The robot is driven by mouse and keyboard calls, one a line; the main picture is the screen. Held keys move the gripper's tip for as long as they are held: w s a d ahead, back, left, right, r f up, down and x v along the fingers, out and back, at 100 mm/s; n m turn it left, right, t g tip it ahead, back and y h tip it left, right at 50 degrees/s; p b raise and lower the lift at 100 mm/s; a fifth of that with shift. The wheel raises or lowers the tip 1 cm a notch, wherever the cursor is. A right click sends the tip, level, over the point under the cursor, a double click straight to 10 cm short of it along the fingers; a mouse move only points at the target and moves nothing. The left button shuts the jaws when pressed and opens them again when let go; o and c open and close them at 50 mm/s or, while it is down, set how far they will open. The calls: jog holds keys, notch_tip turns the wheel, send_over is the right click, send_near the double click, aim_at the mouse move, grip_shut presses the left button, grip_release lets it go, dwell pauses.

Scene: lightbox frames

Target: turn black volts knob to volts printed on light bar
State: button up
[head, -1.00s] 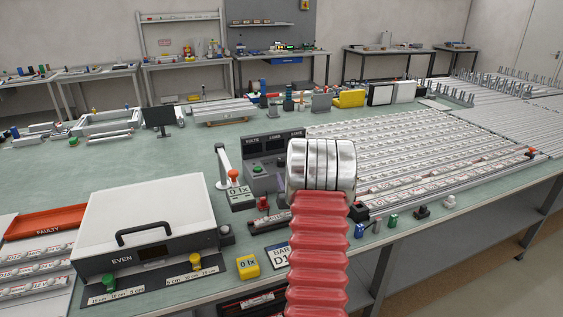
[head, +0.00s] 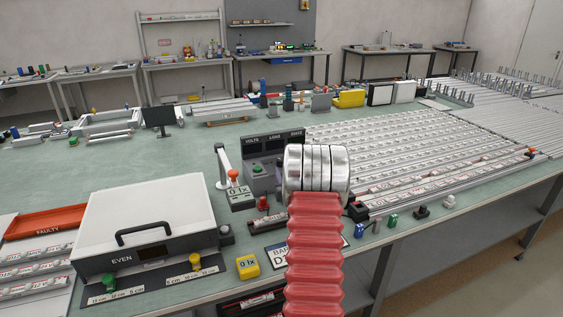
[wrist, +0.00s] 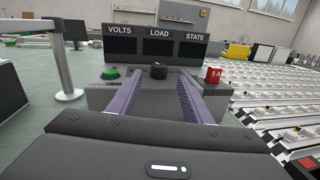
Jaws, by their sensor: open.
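The power unit stands ahead of me in the wrist view, with a display panel (wrist: 156,45) marked VOLTS, LOAD and STATE; its screens look dark. The black knob (wrist: 158,70) sits on the unit's top below the panel. My gripper (wrist: 157,88) is open, its two purple-grey fingers reaching toward the knob, one to each side, short of it as far as I can tell. A green button (wrist: 110,73) is left of the knob and a red block (wrist: 213,75) right of it. In the head view my red arm hides part of the unit (head: 262,178).
Rows of light bars (head: 400,155) fill the bench to the right. A white box marked EVEN (head: 145,225) stands at left front. A grey post (wrist: 66,60) stands left of the unit.

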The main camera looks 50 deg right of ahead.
aim_at(281, 159)
jog(key=shift+x, duration=4.85)
jog(key=shift+c, duration=0.7)
jog(key=c, duration=0.9)
